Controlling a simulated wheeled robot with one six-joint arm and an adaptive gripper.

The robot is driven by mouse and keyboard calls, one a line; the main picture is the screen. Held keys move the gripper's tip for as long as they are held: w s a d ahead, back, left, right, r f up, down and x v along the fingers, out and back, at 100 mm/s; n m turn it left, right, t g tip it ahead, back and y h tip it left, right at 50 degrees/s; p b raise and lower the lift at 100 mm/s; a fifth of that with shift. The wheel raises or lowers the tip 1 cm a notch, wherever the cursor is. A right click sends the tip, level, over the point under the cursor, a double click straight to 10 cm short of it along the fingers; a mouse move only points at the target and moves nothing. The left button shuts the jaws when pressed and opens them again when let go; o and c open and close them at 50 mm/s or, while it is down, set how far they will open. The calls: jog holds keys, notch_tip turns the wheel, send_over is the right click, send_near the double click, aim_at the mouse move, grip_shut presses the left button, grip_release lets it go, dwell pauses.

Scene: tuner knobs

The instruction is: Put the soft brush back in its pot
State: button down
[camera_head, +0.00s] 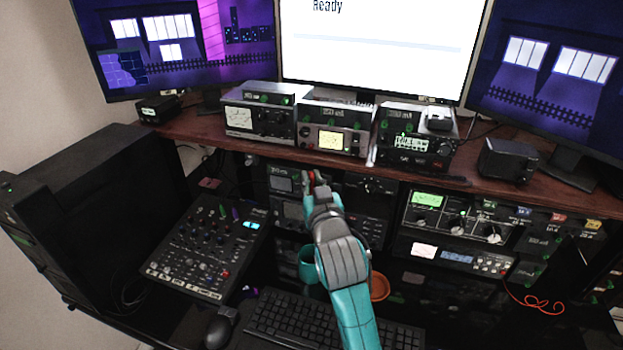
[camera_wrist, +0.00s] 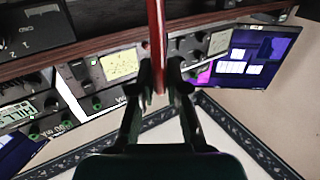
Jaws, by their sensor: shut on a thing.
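My gripper (camera_head: 312,182) is up in front of the shelf edge, below the middle radio unit. It is shut on a thin red stick, seen upright between the fingers in the wrist view; I take this as the soft brush (camera_wrist: 156,45). Its bristles are not visible. In the wrist view my gripper (camera_wrist: 160,88) closes around the stick's lower part. A teal cup-like thing (camera_head: 306,264) stands on the desk, partly behind my arm. An orange round pot or dish (camera_head: 379,287) shows just right of my arm, also partly hidden. I cannot tell which is the brush's pot.
Radio units (camera_head: 334,128) line the wooden shelf (camera_head: 200,128) under the monitors. Rack gear (camera_head: 455,222) stands below on the right. A mixer (camera_head: 205,250), mouse (camera_head: 221,327) and keyboard (camera_head: 290,322) crowd the desk. A red cable (camera_head: 537,302) lies at the right.

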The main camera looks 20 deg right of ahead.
jog(key=shift+f, duration=5.7)
jog(key=c, duration=1.1)
grip_release()
jog(key=shift+a, duration=0.1)
jog(key=s+a, duration=0.1)
jog(key=s, duration=1)
jog(key=shift+s, duration=0.4)
jog(key=shift+f, duration=0.1)
